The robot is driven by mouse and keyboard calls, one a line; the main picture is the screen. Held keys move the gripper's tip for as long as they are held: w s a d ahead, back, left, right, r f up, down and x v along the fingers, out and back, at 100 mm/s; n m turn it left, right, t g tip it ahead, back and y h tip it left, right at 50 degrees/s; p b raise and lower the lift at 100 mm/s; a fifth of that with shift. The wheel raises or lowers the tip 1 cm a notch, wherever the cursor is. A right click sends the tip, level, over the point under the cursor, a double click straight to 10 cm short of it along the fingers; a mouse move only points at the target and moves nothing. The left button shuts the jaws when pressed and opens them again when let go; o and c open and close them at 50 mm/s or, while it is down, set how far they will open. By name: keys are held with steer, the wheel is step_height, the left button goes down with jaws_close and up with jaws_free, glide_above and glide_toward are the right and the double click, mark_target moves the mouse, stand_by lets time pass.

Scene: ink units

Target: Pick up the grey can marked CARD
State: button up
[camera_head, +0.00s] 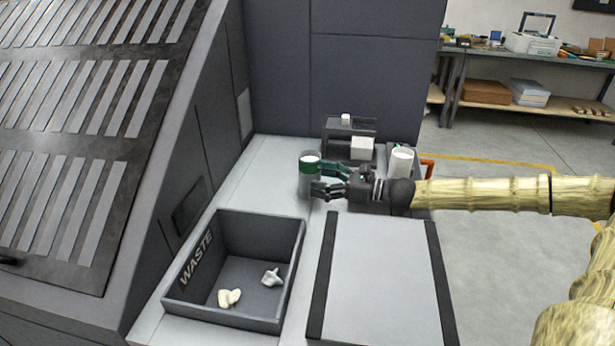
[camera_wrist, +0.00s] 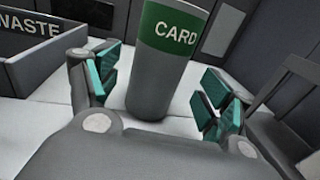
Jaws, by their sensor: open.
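The grey can marked CARD (camera_wrist: 163,75) stands upright on the light worktop, with a green band and white lettering near its top. In the wrist view it is between the two open fingers of my gripper (camera_wrist: 160,98), with a gap on each side. In the head view the can (camera_head: 307,182) is at the left end of my gripper (camera_head: 322,180), and the teal finger pads reach towards it. Part of the can's lower body is hidden behind a finger in the head view.
A dark WASTE bin (camera_head: 173,292) holding crumpled scraps stands at front left. A grey panel with dark side strips (camera_head: 378,270) lies at front right. A small dark rack (camera_head: 333,148) with white blocks and a white cup (camera_head: 401,162) stand behind and right.

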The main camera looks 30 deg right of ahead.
mark_target(310, 175)
steer(key=shift+x, duration=1.8)
steer(key=shift+r, duration=0.2)
steer(key=shift+a, duration=0.1)
steer(key=shift+c, duration=0.5)
steer(key=c, duration=1.1)
